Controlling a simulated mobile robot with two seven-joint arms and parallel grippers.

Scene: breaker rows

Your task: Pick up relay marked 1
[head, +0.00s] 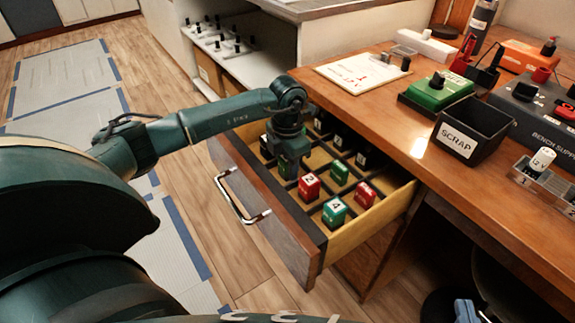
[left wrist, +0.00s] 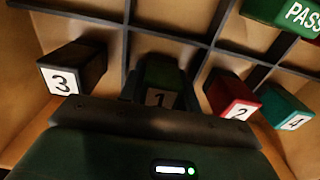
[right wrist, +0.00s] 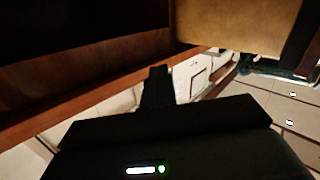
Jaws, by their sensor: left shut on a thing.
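The relay marked 1 (left wrist: 160,98) is a dark green block with a white number label, standing in a compartment of the open drawer (head: 268,212). My left gripper (left wrist: 161,88) is shut on it, one finger on each side. In the head view my left gripper (head: 289,165) reaches down into the drawer and mostly hides this relay. My right gripper (right wrist: 157,88) is shut and empty, beside a wooden edge in the right wrist view; the head view does not show it.
A black relay 3 (left wrist: 72,68), red relay 2 (head: 309,186) and green relay 4 (head: 334,213) stand close by. Green (head: 339,172) and red (head: 364,194) blocks sit farther right. Dark dividers surround them. The bench holds a SCRAP bin (head: 458,141) and a white card (head: 360,72).

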